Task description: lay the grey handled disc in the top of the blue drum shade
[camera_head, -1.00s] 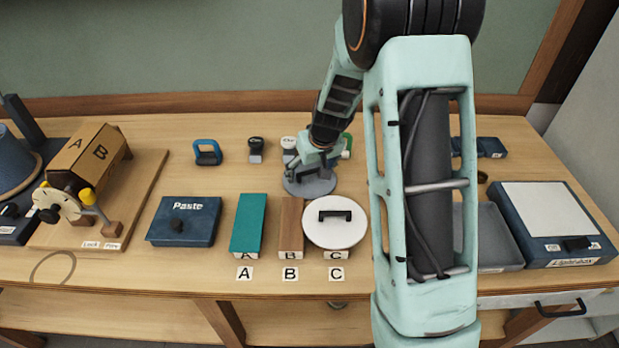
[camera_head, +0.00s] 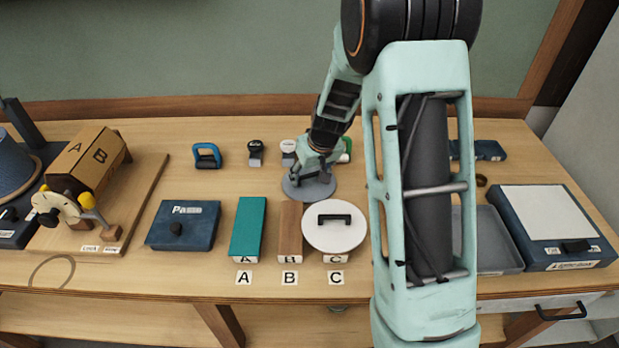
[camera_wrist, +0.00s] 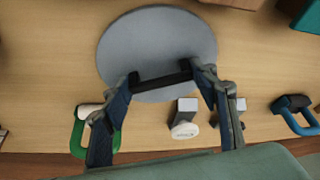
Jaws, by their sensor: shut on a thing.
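The grey disc (camera_head: 295,192) is at the middle of the bench, behind the wooden blocks. It fills the top middle of the wrist view (camera_wrist: 150,40), where its dark bar handle (camera_wrist: 165,81) spans between my fingers. My gripper (camera_head: 314,172) is shut on that handle, with one finger at each end of the bar. I cannot tell whether the disc touches the bench or is just above it. The blue drum shade (camera_head: 12,165) stands at the far left, cut off by the picture edge. Its top opening is out of view.
A white disc with a black handle (camera_head: 335,237) lies on block C, close in front. A teal block (camera_head: 248,225) and the Paste box (camera_head: 183,225) lie to the left. The brown A/B box (camera_head: 88,160) stands beside the shade. A blue handled tool (camera_head: 207,155) and small stamps lie behind.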

